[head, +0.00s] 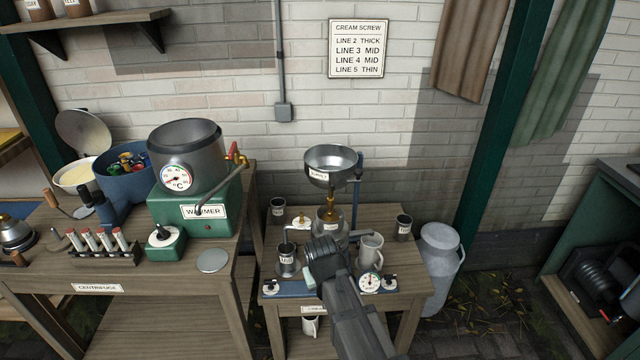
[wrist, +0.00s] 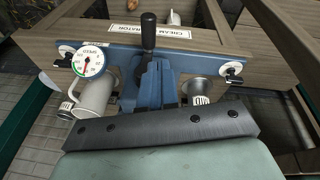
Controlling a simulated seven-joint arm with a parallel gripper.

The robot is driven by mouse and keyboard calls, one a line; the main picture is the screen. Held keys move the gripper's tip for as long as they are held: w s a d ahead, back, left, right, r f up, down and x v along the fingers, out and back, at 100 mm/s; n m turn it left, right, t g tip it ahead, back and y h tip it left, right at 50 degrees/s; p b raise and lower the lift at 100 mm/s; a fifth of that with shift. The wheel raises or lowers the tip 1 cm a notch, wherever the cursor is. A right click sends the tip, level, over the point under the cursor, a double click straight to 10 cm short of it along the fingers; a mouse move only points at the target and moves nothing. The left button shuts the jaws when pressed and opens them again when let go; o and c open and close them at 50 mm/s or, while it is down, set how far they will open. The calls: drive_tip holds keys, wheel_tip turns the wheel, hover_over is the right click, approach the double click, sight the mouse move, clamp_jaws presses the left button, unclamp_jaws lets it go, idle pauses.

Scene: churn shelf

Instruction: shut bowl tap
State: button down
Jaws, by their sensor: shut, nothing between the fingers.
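The silver supply bowl (head: 333,163), with a white label, stands high on the cream separator. A brass tap (head: 330,205) sits under it. The tap's lever is too small to tell its position. My gripper (head: 325,258) is in front of and below the tap, over the separator's front, apart from the tap. In the wrist view my gripper's fingers (wrist: 152,70) are shut and empty, close to a black upright handle (wrist: 148,35). I cannot tell whether they touch it. The bowl and tap are not seen in the wrist view.
A white jug (head: 370,250) and a dial gauge (head: 370,283) stand right of my gripper; a metal cup (head: 287,258) stands left. Dark cups (head: 403,225) stand on the table's back. The green warmer (head: 195,215) is left; a milk churn (head: 440,255) is right.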

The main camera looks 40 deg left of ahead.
drive_tip(key=s+a+r+t, duration=0.1)
drive_tip(key=a+r, duration=0.5)
drive_tip(key=r, duration=0.5)
drive_tip(key=a+r+t+y, duration=0.15)
drive_tip(key=a+r, duration=0.35)
drive_tip(key=r, duration=0.6)
drive_tip(key=s+a+r+t+h, duration=0.1)
drive_tip(key=a+r, duration=0.5)
drive_tip(key=r, duration=0.5)
drive_tip(key=w+d+f+m+h, duration=0.1)
drive_tip(key=w+d+f+m, duration=0.1)
drive_tip(key=w, duration=0.3)
drive_tip(key=w+d+f+m+t+h, duration=0.1)
drive_tip(key=w+d+f+m+h, duration=0.1)
drive_tip(key=w+d+f, duration=0.2)
drive_tip(key=shift+w+d+f, duration=0.4)
drive_tip(key=shift+w+f, duration=0.05)
drive_tip(key=shift+w, duration=0.85)
